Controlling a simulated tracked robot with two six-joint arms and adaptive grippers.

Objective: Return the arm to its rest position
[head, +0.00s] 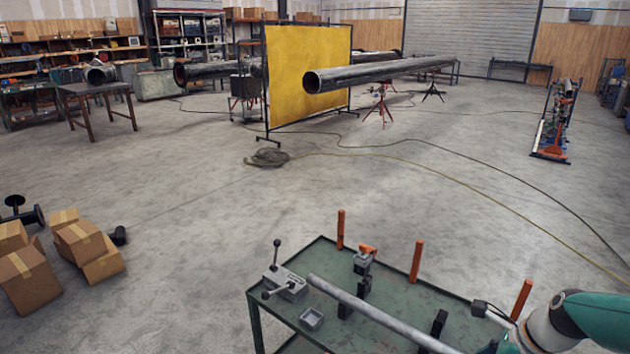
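My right arm (590,317) comes in at the lower right corner, with a teal link and a pale wrist joint. It reaches left over the near right part of the green work table (415,290). Its far end runs down to the bottom edge of the picture, and no gripper fingers show there. My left arm and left gripper are not in view. A long grey pipe (365,312) lies slanted along the table on dark supports; its near end runs out of the picture at the bottom.
The table carries a lever box (286,280), a small open tray (311,318), an orange-topped clamp (364,260) and upright orange posts (416,260). Cardboard boxes (30,280) sit on the floor at left. A yellow screen (305,75) and large pipe (375,75) stand behind. Mid floor is mostly clear, with cables.

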